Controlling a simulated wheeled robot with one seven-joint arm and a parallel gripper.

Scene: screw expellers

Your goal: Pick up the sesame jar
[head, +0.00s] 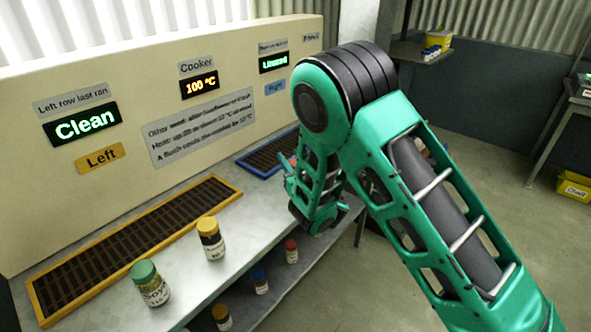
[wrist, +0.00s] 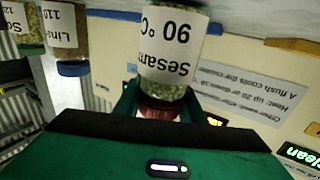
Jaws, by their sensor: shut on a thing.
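The sesame jar (wrist: 170,50) has a white label reading "Sesame 90 °C" and a dark red lid. It shows upside down in the wrist view, its base cut off by the top edge. My gripper (wrist: 160,106) is shut around its lid end, with a teal finger on each side. In the head view my arm's end is over the counter's right part, by the blue-framed grate. My own arm hides most of the gripper and jar there. I cannot tell whether the jar's base touches the counter.
A green-lidded soy jar (head: 150,284) and a yellow-lidded jar (head: 211,239) stand on the counter (head: 245,215). Orange-framed (head: 130,240) and blue-framed (head: 268,153) grates lie along the panel. Several jars stand lower, including a blue-lidded one (head: 260,282) and a red-lidded one (head: 291,252).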

